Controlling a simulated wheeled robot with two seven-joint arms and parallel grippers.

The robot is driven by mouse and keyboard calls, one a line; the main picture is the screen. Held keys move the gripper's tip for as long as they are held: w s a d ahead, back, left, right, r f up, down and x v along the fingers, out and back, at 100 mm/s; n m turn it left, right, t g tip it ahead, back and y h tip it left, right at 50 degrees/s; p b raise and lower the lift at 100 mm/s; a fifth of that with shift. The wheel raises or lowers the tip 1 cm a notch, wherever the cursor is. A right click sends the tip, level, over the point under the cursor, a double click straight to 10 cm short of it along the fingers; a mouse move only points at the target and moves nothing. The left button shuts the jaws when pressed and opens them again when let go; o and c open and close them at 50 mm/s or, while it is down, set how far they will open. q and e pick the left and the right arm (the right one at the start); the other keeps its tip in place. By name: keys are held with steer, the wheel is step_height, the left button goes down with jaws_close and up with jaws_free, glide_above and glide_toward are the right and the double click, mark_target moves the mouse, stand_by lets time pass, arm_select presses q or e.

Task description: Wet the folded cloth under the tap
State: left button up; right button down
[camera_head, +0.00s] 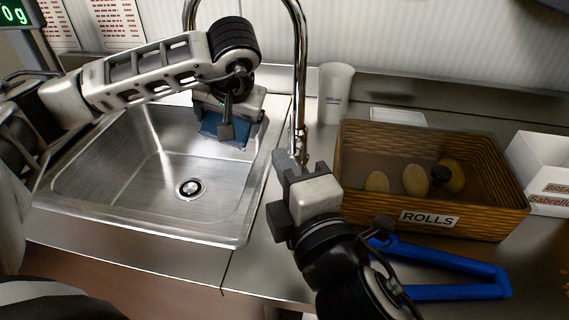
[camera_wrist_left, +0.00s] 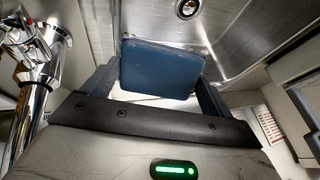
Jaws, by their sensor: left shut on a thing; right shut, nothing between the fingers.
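The folded blue cloth (camera_head: 222,130) is between the fingers of my left gripper (camera_head: 226,122), over the back right part of the sink (camera_head: 100,190). It also shows in the left wrist view (camera_wrist_left: 160,68), held between both fingers. My left gripper is shut on it. The chrome tap (camera_head: 300,60) rises at the right of the sink, and its spout arches out of the top of the head view. The tap's body shows at the left of the wrist view (camera_wrist_left: 38,80). My right gripper (camera_head: 293,165) is shut and empty near the tap's base. I cannot make out any running water.
A wicker basket (camera_head: 365,215) labelled ROLLS holds several rolls to the right. A white cup (camera_head: 336,95) stands behind it. Blue-handled tongs (camera_head: 450,290) lie in front of it. White boxes (camera_head: 545,155) stand far right. The sink's drain (camera_head: 188,188) is uncovered.

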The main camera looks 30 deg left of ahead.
mark_target(237, 134)
arm_select(q)
steer(key=shift+s+d, duration=0.7)
steer(key=shift+d, duration=0.35)
steer(key=shift+s+d, duration=0.7)
steer(key=shift+d, duration=0.3)
